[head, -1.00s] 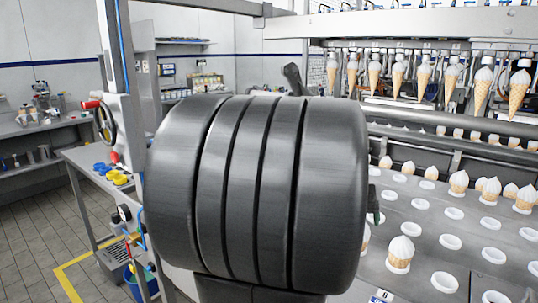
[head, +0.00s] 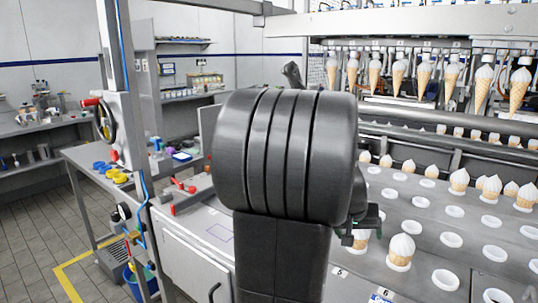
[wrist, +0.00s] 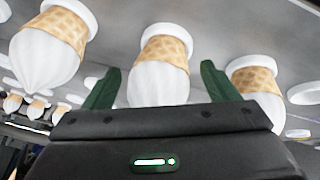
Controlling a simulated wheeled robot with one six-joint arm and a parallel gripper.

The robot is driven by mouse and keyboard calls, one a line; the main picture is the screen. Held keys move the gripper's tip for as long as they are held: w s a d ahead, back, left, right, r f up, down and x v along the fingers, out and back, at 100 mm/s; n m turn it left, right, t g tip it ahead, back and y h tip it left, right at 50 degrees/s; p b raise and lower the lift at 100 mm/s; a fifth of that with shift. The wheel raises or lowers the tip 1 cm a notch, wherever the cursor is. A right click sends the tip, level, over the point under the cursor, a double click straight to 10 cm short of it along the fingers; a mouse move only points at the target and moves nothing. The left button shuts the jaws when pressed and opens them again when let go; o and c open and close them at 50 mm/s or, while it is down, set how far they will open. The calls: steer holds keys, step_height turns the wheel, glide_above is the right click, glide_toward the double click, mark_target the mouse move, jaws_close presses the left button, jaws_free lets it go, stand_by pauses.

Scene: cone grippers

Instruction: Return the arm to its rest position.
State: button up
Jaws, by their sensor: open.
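My gripper (wrist: 160,82) shows in the wrist view with its two dark green fingers spread apart and nothing held between them. A cone with white cream (wrist: 162,68) appears beyond the gap between the fingers, with another cone (wrist: 47,45) to the left and one (wrist: 256,84) behind the right finger. In the head view my own dark arm fills the middle and hides most of the gripper. A bit of green shows at its right edge, beside the near cones on the grey plate (head: 395,215).
The plate holds several upright cones, such as one with white cream (head: 401,250), and several empty white rings (head: 445,280). A row of cones hangs in a rack (head: 425,72) above at the back. A workbench with red-handled items (head: 185,187) lies left of my arm.

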steer(key=shift+d+r+p, duration=0.1)
steer(key=shift+r+p, duration=2.65)
steer(key=shift+r, duration=0.65)
